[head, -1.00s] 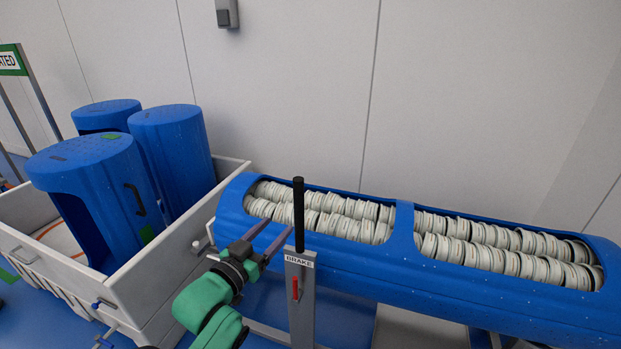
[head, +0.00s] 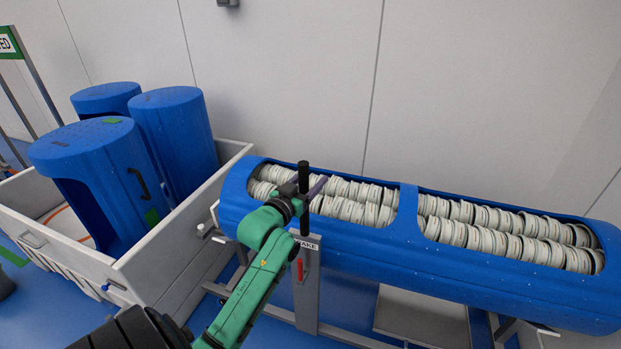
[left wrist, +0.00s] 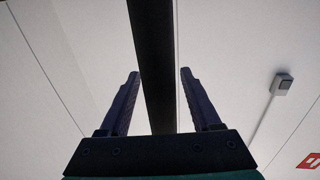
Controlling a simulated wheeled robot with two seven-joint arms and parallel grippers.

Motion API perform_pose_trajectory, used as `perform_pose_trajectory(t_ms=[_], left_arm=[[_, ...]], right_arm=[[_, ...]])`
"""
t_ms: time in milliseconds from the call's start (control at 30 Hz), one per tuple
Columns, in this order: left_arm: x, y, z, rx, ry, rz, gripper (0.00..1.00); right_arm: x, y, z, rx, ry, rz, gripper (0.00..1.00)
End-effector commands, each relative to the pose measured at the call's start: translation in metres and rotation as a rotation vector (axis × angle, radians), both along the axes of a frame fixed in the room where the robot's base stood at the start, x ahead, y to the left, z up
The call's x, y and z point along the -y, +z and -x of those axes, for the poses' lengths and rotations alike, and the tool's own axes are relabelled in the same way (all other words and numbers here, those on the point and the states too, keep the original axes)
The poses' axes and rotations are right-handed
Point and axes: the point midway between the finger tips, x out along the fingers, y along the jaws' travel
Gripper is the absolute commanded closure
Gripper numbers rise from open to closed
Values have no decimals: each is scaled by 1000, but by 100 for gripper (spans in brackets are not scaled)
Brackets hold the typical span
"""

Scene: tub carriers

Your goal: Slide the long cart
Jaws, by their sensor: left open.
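The long cart carries a long blue tub (head: 460,270) lying on its side, with rows of white ring-like pieces (head: 345,198) showing through its two openings. A grey post with a "BRAKE" label (head: 308,244) and a red handle (head: 300,270) stands at its near side. A black upright bar (head: 304,172) rises above the post. My left gripper (head: 312,186) is open at this bar. In the left wrist view the bar (left wrist: 153,60) passes between its two fingers (left wrist: 155,88), with gaps on both sides. My right gripper is not in view.
A white-walled bin (head: 180,245) with several upright blue tubs (head: 100,185) stands at the left, close to the cart's end. A framed sign (head: 8,44) is at the far left. A pale wall (head: 480,80) runs behind. Blue floor (head: 60,310) shows in front of the bin.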

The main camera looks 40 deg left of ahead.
Motion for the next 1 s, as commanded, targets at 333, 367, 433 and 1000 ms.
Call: perform_pose_trajectory(t_ms=[333,367,433,1000], left_arm=[[0,0,0,0,0,-1,93],[0,0,0,0,0,0,100],[0,0,0,0,0,0,100],[0,-1,0,0,0,0,100]], right_arm=[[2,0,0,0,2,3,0],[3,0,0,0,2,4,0],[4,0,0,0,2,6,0],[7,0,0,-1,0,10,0]])
